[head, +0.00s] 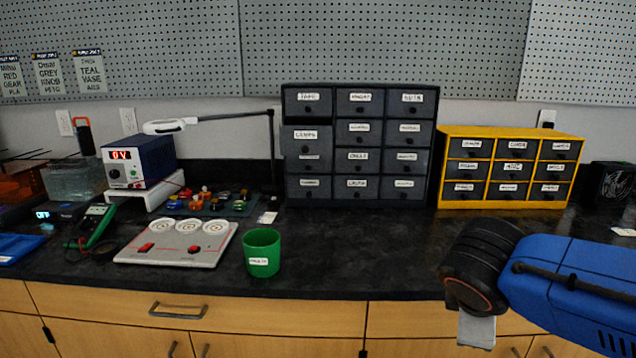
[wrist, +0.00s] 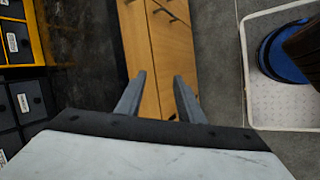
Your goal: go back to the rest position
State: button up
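My blue arm with its black wrist reaches in from the right of the head view, in front of the counter's front edge. Its fingers are hidden in that view. In the wrist view, my gripper (wrist: 158,95) has its two grey fingers apart, with nothing between them. Beyond the fingers are the wooden cabinet fronts (wrist: 170,60) and the grey floor (wrist: 217,50). The gripper touches nothing that I can see.
The black counter (head: 340,255) holds a green cup (head: 262,252), a white panel with three dials (head: 175,245), a grey drawer unit (head: 360,145) and a yellow drawer unit (head: 512,204). The counter's middle front is clear.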

jog(key=s+d+f+m+y, duration=0.1)
jog(key=s+f+m+y, duration=0.3)
jog(key=m, duration=0.9)
jog(key=shift+s+f+g, duration=0.3)
jog(key=shift+s+f, duration=0.05)
jog(key=shift+s, duration=0.8)
